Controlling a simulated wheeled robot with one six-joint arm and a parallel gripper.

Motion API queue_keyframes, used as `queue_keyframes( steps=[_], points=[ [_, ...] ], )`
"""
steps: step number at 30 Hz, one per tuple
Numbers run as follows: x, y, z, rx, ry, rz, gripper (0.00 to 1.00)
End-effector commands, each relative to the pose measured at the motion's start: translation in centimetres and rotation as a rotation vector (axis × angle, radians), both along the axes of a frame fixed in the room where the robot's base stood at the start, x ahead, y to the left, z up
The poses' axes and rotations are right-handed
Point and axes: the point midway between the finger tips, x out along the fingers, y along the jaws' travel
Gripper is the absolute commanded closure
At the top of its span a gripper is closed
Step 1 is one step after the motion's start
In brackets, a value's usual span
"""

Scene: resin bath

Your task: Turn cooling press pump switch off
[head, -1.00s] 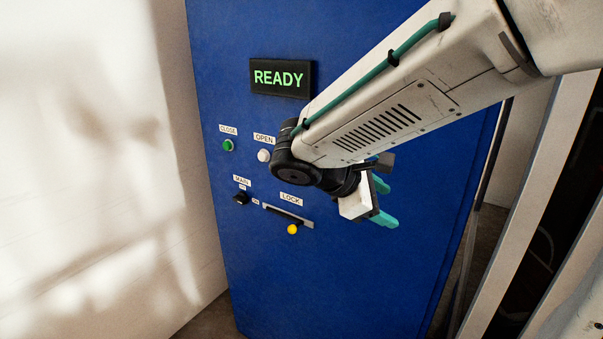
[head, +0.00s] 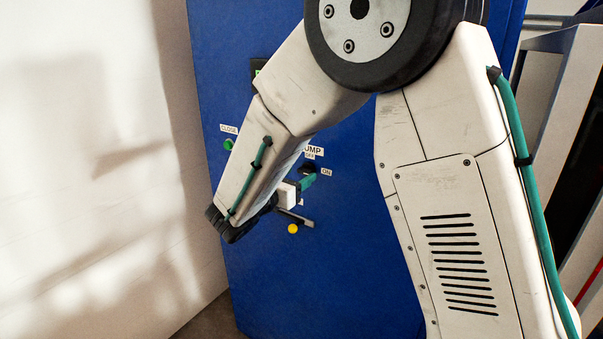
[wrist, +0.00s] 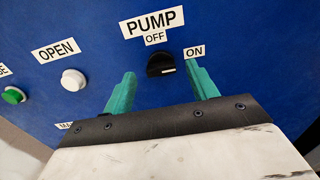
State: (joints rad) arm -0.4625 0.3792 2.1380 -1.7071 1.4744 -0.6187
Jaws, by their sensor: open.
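The pump switch is a black rotary knob on the blue panel, under the PUMP label. In the wrist view the knob (wrist: 160,64) has OFF above it and ON to its right, and its white mark lies on the right side, toward ON. In the head view the knob (head: 308,168) shows just above my fingers. My gripper (wrist: 162,73) is open, with one teal finger to the left of the knob and one to the right. Whether they touch it, I cannot tell. In the head view my gripper (head: 306,182) is partly hidden by my arm.
A white OPEN button (wrist: 73,80) and a green CLOSE button (wrist: 13,96) sit left of the pump knob. A yellow knob (head: 293,229) and its lock slot lie below. My arm hides most of the READY display. A white wall (head: 80,150) stands at left.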

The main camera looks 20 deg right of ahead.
Motion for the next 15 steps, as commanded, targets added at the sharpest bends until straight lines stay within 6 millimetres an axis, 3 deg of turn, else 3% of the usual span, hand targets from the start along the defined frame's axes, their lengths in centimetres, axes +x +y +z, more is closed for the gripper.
queue_keyframes(
  steps=[6, 15],
  points=[
    [1.3, -1.9, 0.0, 0.001, 0.000, -0.002, 0.42],
    [1.5, -2.1, 0.0, 0.001, 0.000, -0.001, 0.42]
  ],
)
